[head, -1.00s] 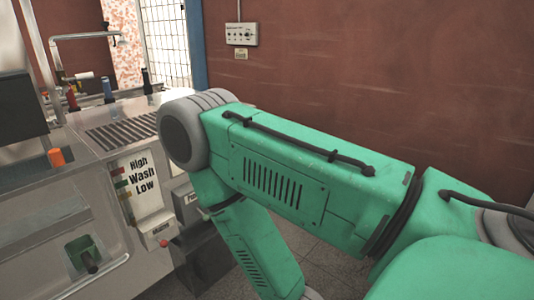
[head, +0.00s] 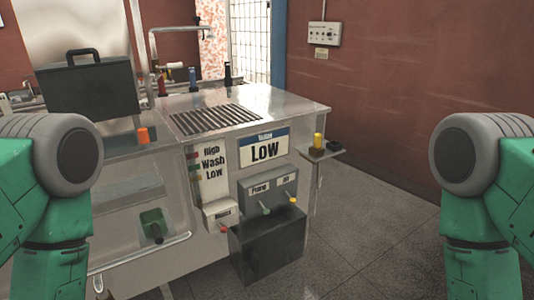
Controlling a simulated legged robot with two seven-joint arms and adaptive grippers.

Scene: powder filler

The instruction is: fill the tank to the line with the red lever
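A small red-tipped lever (head: 224,228) sticks out below a white box on the front of the metal machine (head: 300,105). Beside it, a grey box (head: 268,195) carries a green-tipped lever (head: 265,209) and a yellow-tipped lever (head: 292,200). A dark open-looking box (head: 270,248) sits under these levers; its inside is hidden. A level panel (head: 212,170) reads "High Wash Low" with coloured marks at its left. A sign (head: 263,150) reads "Low". I cannot tell which part is the tank or see its fill. Both my arms show at the sides; neither gripper is in view.
A dark case (head: 88,90) stands on the machine's left, with an orange knob (head: 143,135) near it. A yellow object (head: 318,140) sits on a small side shelf (head: 325,155). A control box (head: 324,33) hangs on the red wall. The floor at right is clear.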

